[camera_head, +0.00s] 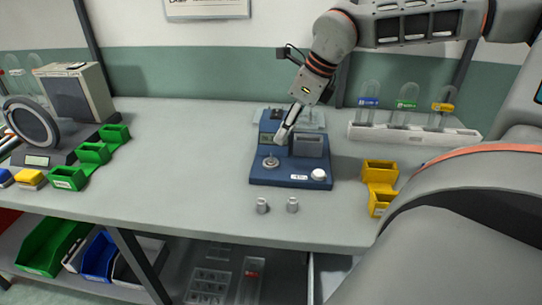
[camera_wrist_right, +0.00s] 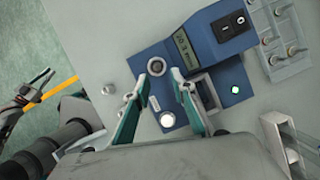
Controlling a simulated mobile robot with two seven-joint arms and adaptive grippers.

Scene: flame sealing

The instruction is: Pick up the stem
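I cannot tell for certain which thing is the stem. The blue device (camera_head: 262,178) stands mid-table, with a small round metal fitting (camera_head: 271,162) on its front left and a white knob (camera_head: 318,174) at front right. My right gripper (camera_head: 282,137) hangs over the device, its fingers pointing down. In the right wrist view my right gripper (camera_wrist_right: 169,82) has its two green-sided fingers apart with nothing between them. The metal fitting (camera_wrist_right: 157,66) shows by one fingertip, and the white knob (camera_wrist_right: 167,119) lies between the fingers.
Two small metal cylinders (camera_head: 262,205) (camera_head: 292,204) stand before the device. Yellow bins (camera_head: 380,170) and a white rack (camera_head: 400,133) with several glass tubes are to the right. Green bins (camera_head: 93,152) stand left.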

